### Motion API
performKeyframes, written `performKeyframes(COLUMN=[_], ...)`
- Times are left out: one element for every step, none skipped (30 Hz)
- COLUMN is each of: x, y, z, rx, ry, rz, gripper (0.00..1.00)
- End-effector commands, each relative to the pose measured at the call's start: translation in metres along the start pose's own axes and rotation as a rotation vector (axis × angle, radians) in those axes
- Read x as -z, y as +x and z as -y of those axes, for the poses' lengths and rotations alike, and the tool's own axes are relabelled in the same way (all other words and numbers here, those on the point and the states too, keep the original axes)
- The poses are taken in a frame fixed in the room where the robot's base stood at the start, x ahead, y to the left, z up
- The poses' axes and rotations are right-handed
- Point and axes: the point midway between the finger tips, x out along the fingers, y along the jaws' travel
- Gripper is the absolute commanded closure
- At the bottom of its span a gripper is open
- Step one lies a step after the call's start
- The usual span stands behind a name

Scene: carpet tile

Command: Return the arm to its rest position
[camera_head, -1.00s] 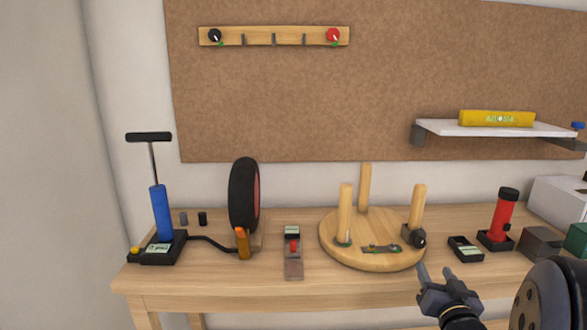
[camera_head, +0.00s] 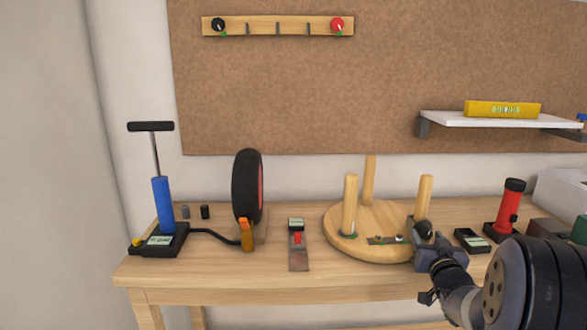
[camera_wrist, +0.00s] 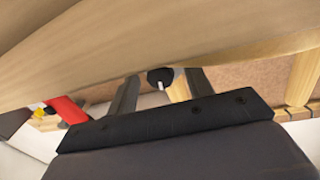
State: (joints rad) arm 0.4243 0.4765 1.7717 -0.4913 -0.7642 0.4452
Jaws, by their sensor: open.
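My gripper (camera_head: 428,248) is at the front right of the round wooden stool (camera_head: 350,250), which lies seat down with its legs up. Its jaws are open. In the wrist view the two fingers (camera_wrist: 162,92) spread apart below the stool's wooden disc (camera_wrist: 150,45). A black knob (camera_wrist: 160,77) with a white mark shows in the gap between them. In the head view this knob (camera_head: 423,230) sits by the right stool leg (camera_head: 425,195). I cannot tell whether the fingers touch it.
A red torch-like cylinder (camera_head: 511,203) and a small dark tray (camera_head: 471,240) stand right of the stool. A small device with a red button (camera_head: 298,245), a wheel (camera_head: 247,188) and a blue pump (camera_head: 162,205) stand left. Bare bench (camera_head: 210,270) runs along the front.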

Motion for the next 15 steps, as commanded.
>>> performKeyframes(x=[-0.005, -0.005, -0.004, -0.004, -0.002, 0.001, 0.001, 0.001, 0.001, 0.001, 0.001, 0.001, 0.001, 0.0, 0.0], y=[0.0, 0.0, -0.005, -0.008, -0.013, -0.021, -0.026, -0.032, -0.038, -0.044, -0.049, -0.055, -0.059, -0.064, -0.069], z=[-0.001, -0.001, -0.001, -0.001, -0.001, -0.002, -0.002, -0.001, -0.001, -0.001, -0.001, -0.002, -0.002, -0.002, -0.001], rx=[0.001, 0.002, 0.001, 0.001, 0.0, -0.001, -0.001, 0.0, 0.0, 0.0, -0.001, -0.001, -0.001, -0.001, 0.0], ry=[-0.03, -0.048, -0.074, -0.092, -0.099, -0.096, -0.095, -0.095, -0.095, -0.094, -0.094, -0.094, -0.093, -0.093, -0.094], rz=[-0.006, -0.009, -0.012, -0.014, -0.013, -0.012, -0.011, -0.011, -0.012, -0.011, -0.011, -0.012, -0.012, -0.011, -0.011], gripper=[0.51, 0.51, 0.51, 0.51, 0.51, 0.51, 0.51, 0.51, 0.51, 0.51, 0.51, 0.51, 0.51, 0.51, 0.51])
